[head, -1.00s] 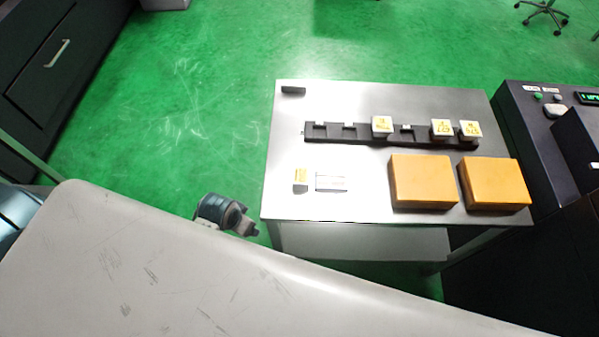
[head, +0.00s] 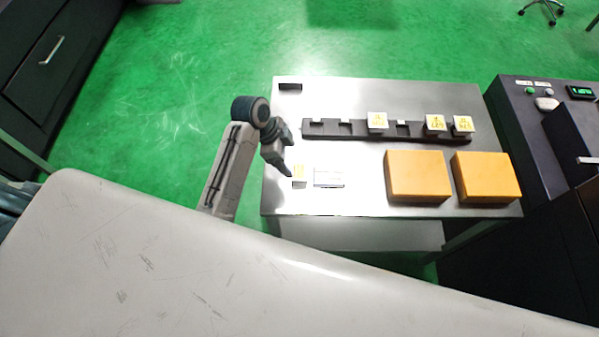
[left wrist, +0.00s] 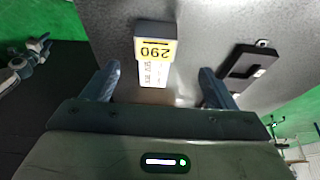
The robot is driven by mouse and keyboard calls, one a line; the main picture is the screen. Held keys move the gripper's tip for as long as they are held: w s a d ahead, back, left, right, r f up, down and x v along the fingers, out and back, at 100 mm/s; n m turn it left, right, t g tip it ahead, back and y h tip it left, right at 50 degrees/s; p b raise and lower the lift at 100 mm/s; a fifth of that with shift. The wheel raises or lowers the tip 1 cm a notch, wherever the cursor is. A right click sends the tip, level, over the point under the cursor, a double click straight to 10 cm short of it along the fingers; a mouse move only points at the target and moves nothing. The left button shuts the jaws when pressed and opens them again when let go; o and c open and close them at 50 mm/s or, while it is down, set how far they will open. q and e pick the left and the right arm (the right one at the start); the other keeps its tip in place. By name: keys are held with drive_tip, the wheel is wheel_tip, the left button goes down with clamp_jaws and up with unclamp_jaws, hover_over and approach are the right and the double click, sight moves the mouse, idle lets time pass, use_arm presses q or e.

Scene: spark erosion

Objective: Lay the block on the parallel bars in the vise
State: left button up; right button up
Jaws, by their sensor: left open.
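A small block (head: 299,176) with a yellow label stands near the left edge of the steel table (head: 375,205). I see no vise or parallel bars that I can make out. An arm (left wrist: 25,60), perhaps my right one, shows small at the left of the wrist view; its jaws are unclear.
A flat silver piece (head: 328,178) lies right of the block. A dark rack (head: 350,132) with several pale labelled pieces lies behind. Two orange boxes (head: 418,176) (head: 486,178) stand at the right. A dark console (head: 535,140) adjoins the table. A pale surface (head: 200,270) fills the foreground.

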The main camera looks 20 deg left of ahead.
sight(299, 171)
use_arm(q)
drive_tip(key=p+x, duration=0.1)
drive_tip(key=x, duration=0.3)
drive_tip(key=shift+s, duration=0.15)
drive_tip(key=shift+d+f+p, duration=0.2)
drive_tip(key=shift+p, duration=0.1)
drive_tip(key=p+x, duration=0.1)
drive_tip(key=x, duration=0.2)
drive_tip(key=shift+s+d+f+p, duration=0.1)
drive_tip(key=shift+s+f+p, duration=0.1)
drive_tip(key=shift+p, duration=0.2)
drive_tip(key=shift+d+f, duration=0.1)
drive_tip(key=shift+f, duration=0.25)
drive_tip(key=shift+w+f, duration=0.15)
drive_tip(key=shift+f, duration=0.1)
use_arm(e)
wheel_tip(299, 171, up, 4)
drive_tip(key=shift+a+f, duration=0.1)
use_arm(q)
drive_tip(key=c, duration=1.3)
drive_tip(key=shift+r, duration=0.1)
drive_tip(key=shift+c, duration=0.3)
use_arm(e)
drive_tip(key=shift+a, duration=0.1)
drive_tip(key=shift+a, duration=0.1)
